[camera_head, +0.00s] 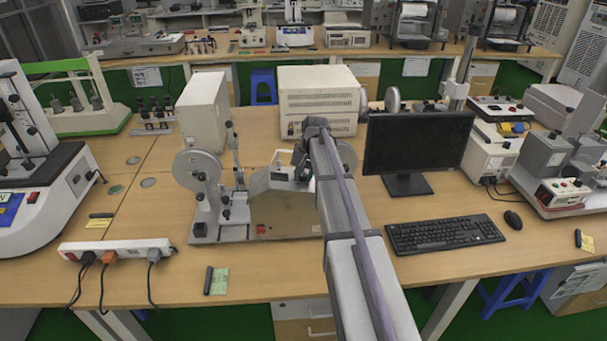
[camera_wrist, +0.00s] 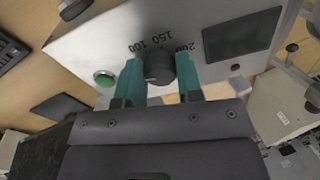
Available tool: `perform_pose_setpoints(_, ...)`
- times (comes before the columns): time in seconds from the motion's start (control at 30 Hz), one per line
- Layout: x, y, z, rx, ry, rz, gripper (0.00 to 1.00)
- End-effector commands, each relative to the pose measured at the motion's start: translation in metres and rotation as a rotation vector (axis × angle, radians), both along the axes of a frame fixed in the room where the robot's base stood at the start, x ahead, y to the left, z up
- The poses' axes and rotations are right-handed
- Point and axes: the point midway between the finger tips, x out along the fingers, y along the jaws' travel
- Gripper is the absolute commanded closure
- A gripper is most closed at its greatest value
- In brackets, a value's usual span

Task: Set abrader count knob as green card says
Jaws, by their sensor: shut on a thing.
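The abrader (camera_head: 285,205) stands mid-table in the head view, a metal machine with wheels, and my arm covers part of it. In the wrist view its grey panel (camera_wrist: 120,35) carries a dark round count knob (camera_wrist: 159,68) with the printed numbers 100, 150 and 200 around it. My gripper (camera_wrist: 159,60) has its two teal fingers on either side of the knob, shut on it. The knob's exact pointer setting is unclear. The green card (camera_head: 219,281) lies at the table's front edge beside a black marker-like object; its writing is too small to read.
On the panel, a green button (camera_wrist: 104,78) is left of the knob and a dark display (camera_wrist: 243,33) right. A monitor (camera_head: 418,142) and keyboard (camera_head: 446,232) stand right of my arm. A power strip (camera_head: 115,249) lies front left.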

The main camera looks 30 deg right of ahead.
Motion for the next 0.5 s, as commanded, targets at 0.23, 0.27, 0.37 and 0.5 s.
perform_pose_setpoints(0.23,0.0000,0.0002,-0.0001,0.002,0.005,-0.028,0.90)
perform_pose_setpoints(0.27,0.0000,0.0002,-0.0001,0.002,0.008,-0.037,0.90)
perform_pose_setpoints(0.37,0.0000,0.0002,-0.0001,0.005,0.016,-0.078,0.90)
perform_pose_setpoints(0.5,0.0001,0.0004,0.0000,0.012,0.032,-0.163,0.90)
